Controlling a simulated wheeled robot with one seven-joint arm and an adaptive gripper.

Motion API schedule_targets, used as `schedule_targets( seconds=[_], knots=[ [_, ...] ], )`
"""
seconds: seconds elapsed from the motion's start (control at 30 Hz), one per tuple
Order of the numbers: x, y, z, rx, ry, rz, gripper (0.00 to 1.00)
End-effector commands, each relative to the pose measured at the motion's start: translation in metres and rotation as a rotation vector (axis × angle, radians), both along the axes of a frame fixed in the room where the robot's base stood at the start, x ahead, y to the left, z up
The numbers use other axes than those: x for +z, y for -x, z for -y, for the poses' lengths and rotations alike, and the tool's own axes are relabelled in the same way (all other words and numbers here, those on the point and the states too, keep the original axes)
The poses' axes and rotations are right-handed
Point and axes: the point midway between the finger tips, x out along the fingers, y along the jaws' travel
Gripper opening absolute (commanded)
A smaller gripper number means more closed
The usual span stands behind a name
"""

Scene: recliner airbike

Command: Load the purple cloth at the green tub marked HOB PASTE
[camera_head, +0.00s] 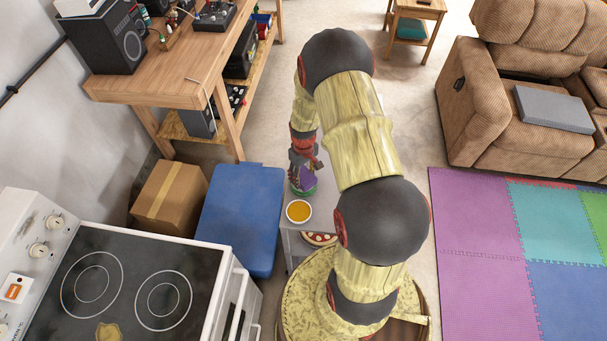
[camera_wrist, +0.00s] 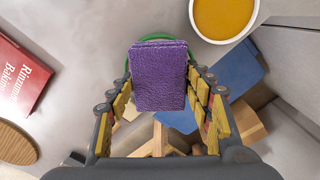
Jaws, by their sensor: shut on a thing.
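The purple cloth (camera_wrist: 160,75) is a folded, textured block in the wrist view. My gripper (camera_wrist: 160,95) is shut on it, with a finger on each side. In the head view, my gripper (camera_head: 304,160) points down, with the cloth (camera_head: 306,174) under it. The green tub (camera_head: 302,191) is directly below the cloth on the grey surface. In the wrist view, the green tub's rim (camera_wrist: 148,38) curves out behind the cloth's far edge. The cloth hides most of the tub, and no marking is readable. I cannot tell whether the cloth touches the tub.
A white bowl of orange liquid (camera_head: 298,211) stands close to the tub. A red book (camera_wrist: 20,75) and a round wooden item (camera_wrist: 15,143) lie at the wrist view's left. A blue bin (camera_head: 240,218), cardboard box (camera_head: 170,197) and stove (camera_head: 130,285) stand to the left.

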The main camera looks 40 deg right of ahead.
Motion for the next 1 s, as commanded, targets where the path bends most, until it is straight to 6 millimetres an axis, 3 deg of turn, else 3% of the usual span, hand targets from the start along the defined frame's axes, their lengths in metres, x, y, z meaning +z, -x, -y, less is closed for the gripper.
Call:
schedule_targets(
  seconds=[1.0],
  knots=[
    [-0.0045, 0.0, 0.0, 0.0, 0.0, 0.0, 0.3]
  ],
)
